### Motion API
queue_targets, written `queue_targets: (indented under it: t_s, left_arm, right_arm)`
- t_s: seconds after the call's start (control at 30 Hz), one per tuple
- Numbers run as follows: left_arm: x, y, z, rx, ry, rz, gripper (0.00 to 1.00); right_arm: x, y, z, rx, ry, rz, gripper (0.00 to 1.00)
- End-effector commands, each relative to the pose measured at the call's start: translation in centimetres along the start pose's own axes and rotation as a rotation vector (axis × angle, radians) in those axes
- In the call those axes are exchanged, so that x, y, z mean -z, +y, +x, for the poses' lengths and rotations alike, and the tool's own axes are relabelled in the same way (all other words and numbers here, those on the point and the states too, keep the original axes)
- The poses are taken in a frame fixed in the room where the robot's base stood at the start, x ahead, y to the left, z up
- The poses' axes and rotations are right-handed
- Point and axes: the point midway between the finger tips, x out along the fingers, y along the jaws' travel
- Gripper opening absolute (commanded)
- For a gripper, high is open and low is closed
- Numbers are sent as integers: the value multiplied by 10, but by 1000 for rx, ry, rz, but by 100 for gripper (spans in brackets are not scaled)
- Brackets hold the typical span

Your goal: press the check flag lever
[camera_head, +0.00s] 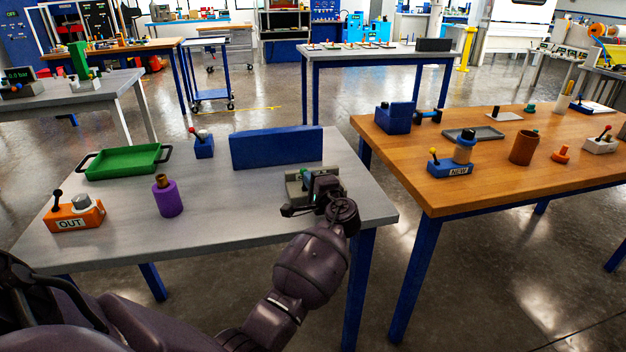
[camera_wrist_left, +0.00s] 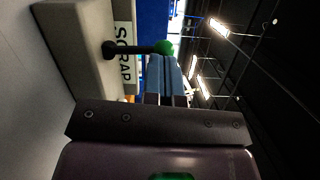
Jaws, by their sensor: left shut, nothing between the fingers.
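A beige-grey box (camera_head: 295,191) sits near the right edge of the grey table, partly hidden by my left gripper (camera_head: 318,182). In the left wrist view the box (camera_wrist_left: 72,50) bears a label reading SCRAP and a black lever (camera_wrist_left: 130,48) with a green ball (camera_wrist_left: 164,47) on its end. My left gripper's fingers (camera_wrist_left: 167,68) are shut and empty, with their tips right at the green ball. I cannot tell whether they touch it. No label naming a check flag is readable.
On the grey table (camera_head: 235,195) are an orange OUT lever box (camera_head: 88,217), a purple cylinder (camera_head: 168,200), a green tray (camera_head: 125,160), a blue lever box (camera_head: 204,147) and a blue panel (camera_head: 277,149). A wooden table (camera_head: 470,195) with a NEW lever box (camera_head: 450,169) stands right.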

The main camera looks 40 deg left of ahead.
Motion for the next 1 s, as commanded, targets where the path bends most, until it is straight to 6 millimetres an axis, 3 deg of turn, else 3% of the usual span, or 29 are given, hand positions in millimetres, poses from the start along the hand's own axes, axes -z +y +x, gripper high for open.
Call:
queue_targets:
  t_s: [1.0]
  left_arm:
    - [-20,2,4,-80,-1,-376,0]
  right_arm:
    - [-4,-4,5,2,-5,10,0]
